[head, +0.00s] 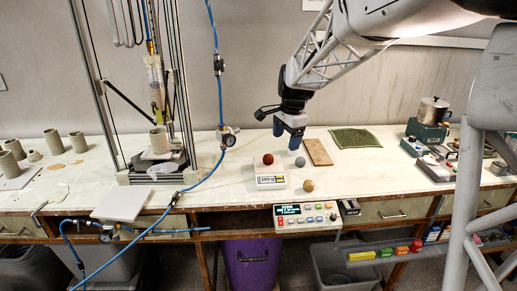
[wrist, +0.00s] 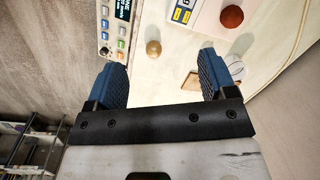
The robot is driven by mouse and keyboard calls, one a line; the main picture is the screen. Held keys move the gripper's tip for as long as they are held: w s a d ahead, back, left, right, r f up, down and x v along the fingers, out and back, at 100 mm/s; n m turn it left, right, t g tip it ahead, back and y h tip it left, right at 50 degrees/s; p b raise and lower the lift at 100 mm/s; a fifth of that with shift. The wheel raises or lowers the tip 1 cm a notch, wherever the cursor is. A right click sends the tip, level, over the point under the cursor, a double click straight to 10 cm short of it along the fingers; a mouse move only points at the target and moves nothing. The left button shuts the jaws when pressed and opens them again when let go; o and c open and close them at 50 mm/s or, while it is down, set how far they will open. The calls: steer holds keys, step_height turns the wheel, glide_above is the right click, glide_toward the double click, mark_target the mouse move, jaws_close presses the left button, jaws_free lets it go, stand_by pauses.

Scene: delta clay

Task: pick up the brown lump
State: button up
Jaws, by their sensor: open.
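A reddish-brown ball-shaped lump (head: 268,159) sits on a small white scale (head: 270,182) on the table. It also shows in the wrist view (wrist: 232,16), at the top right. A tan-brown lump (head: 308,186) lies on the table right of the scale, near the front edge; in the wrist view it (wrist: 153,48) appears between the finger lines, beyond the tips. A grey lump (head: 300,162) lies behind it. My gripper (head: 287,134) has blue fingers, is open and empty, and hangs above the table behind the lumps. In the wrist view my gripper (wrist: 163,62) shows both fingers spread apart.
A wooden board (head: 318,152) and a green mat (head: 355,138) lie right of my gripper. A control box (head: 305,217) sits at the front edge. A metal-framed rig (head: 155,155) with blue hoses stands left. The table right of the tan lump is fairly clear.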

mark_target(268, 157)
steer(key=w+f+m, duration=0.1)
steer(key=w+f, duration=0.2)
steer(key=w, duration=0.2)
steer(key=w+a+f+m, duration=0.1)
steer(key=w+f+m, duration=0.1)
steer(key=w, duration=0.4)
steer(key=w+a+f+m, duration=0.1)
steer(key=w+f+m, duration=0.1)
steer(key=w+f, duration=0.2)
steer(key=shift+w+a+f+g+y, duration=0.1)
steer(key=shift+w+f+g+y, duration=0.1)
steer(key=shift+w, duration=0.2)
steer(key=shift+w+f+g+y, duration=0.1)
steer(key=shift+w+f+g, duration=0.1)
steer(key=shift+w, duration=0.2)
steer(key=shift+a+f, duration=0.2)
steer(key=shift+f, duration=1.1)
steer(key=shift+a+f, duration=0.2)
steer(key=shift+f, duration=1.1)
steer(key=shift+a+f, duration=0.2)
steer(key=shift+f, duration=1.05)
